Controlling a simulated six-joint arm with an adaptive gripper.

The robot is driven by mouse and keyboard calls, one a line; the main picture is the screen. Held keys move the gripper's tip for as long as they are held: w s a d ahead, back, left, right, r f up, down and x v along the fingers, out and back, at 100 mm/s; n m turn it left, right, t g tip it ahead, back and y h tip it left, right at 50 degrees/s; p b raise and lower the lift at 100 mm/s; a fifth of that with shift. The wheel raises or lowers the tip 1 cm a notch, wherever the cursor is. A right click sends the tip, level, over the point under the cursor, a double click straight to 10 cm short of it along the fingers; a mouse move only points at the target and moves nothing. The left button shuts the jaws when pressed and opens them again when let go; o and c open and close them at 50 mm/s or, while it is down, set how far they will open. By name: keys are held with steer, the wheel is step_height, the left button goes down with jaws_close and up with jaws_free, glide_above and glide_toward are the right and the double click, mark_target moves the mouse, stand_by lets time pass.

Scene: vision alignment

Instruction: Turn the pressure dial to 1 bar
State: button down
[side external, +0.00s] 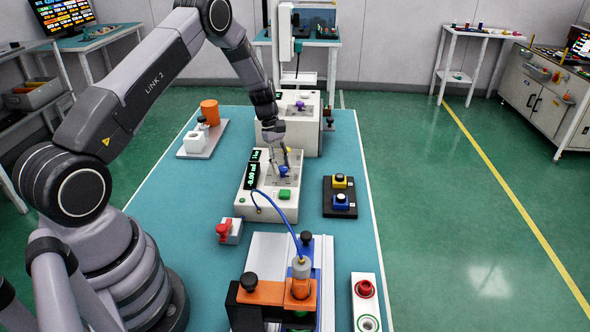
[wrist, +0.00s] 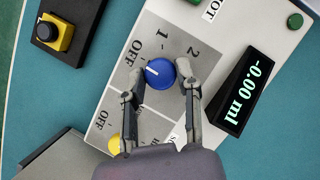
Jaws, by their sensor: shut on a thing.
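The blue pressure dial (wrist: 160,73) is a round knob with a white pointer line, on the grey label plate of a white box (side external: 262,206). The labels OFF, 1 and 2 are printed around it in the wrist view. The pointer line is turned to the left and slightly up, on the OFF side rather than at 1. My gripper (wrist: 159,88) is shut on the dial, with one finger on each side. In the side view the dial (side external: 284,171) shows small beneath my gripper (side external: 283,163).
The box has a display (wrist: 246,91) reading -0.00 ml and a green button (side external: 285,194). A yellow knob (wrist: 114,145) with its own OFF label is partly hidden near my left finger. A black button block (side external: 340,203) stands right of the box; a blue hose (side external: 290,222) curves in front.

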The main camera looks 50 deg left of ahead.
steer(key=m+g, duration=0.1)
steer(key=m, duration=0.2)
steer(key=m+g, duration=0.1)
steer(key=m, duration=0.2)
steer(key=shift+w+y, duration=0.15)
steer(key=shift+y, duration=0.25)
steer(key=m+g, duration=0.1)
steer(key=m, duration=0.1)
steer(key=m+y, duration=0.1)
steer(key=m, duration=0.2)
steer(key=shift+d+g, duration=0.1)
steer(key=shift+g, duration=0.3)
steer(key=shift+m, duration=0.3)
steer(key=c, duration=0.8)
jaws_free()
steer(key=v, duration=1.2)
steer(key=shift+d, duration=0.15)
steer(key=shift+r, duration=0.15)
